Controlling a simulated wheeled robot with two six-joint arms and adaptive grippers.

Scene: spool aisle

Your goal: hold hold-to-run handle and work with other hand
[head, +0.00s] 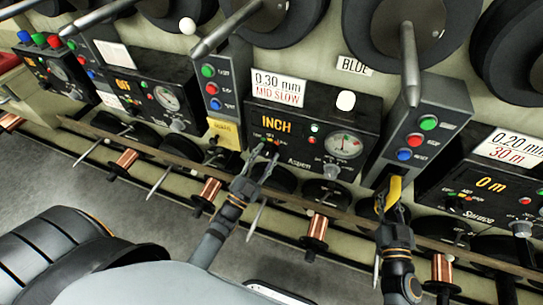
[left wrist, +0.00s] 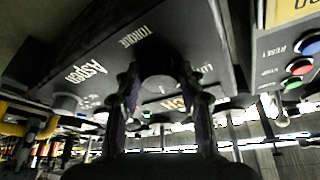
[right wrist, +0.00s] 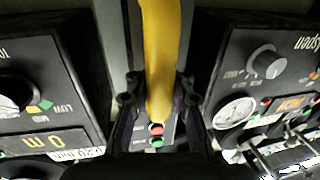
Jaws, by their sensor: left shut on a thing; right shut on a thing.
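My right gripper (head: 393,207) is shut on a yellow handle (head: 394,190) below the right-hand button post. The yellow handle (right wrist: 160,60) stands between its fingers (right wrist: 158,110) in the right wrist view. My left gripper (head: 264,160) is at the lower left of the black Aspen panel (head: 300,98). In the left wrist view its fingers (left wrist: 160,95) are closed on the sides of a dark round knob (left wrist: 158,88), near the lettering TORQUE. The fingers hide this knob in the head view. The amber display (head: 276,125) reads INCH. A dial gauge (head: 343,145) is beside it.
Button posts (head: 418,135) with green, red and blue buttons flank the panel. Another grey knob (right wrist: 267,62) is on the same panel. The Spruce panel (head: 490,190) is at right. Copper spools (head: 316,230) line the rail below. Grey floor (head: 110,190) lies open at left.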

